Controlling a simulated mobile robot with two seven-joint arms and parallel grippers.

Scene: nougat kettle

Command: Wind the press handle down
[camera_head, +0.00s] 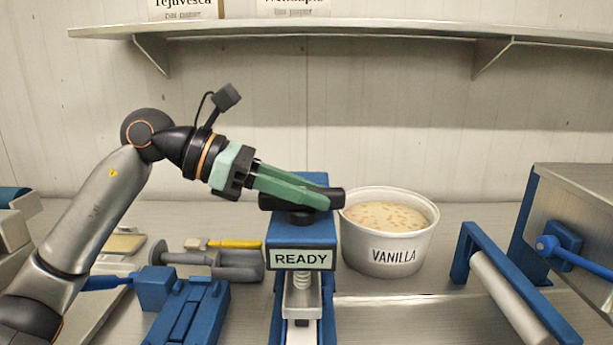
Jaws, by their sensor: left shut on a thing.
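The press (290,236) is a blue upright block with a white label reading READY and a metal screw below it. Its dark bar handle (329,197) lies across the top, on a black hub. My left gripper (318,197) has green fingers and reaches in from the left. It is shut on the handle, with the fingers at the bar above the press. The part of the bar between the fingers is mostly hidden. My right gripper is not in view.
A white tub of nougat labelled VANILLA (392,254) stands just right of the press. Blue tooling (190,305) and grey cylinders (225,262) lie to the left. A blue frame with a pale roller (505,298) stands at the right. A shelf (340,30) runs along the back wall.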

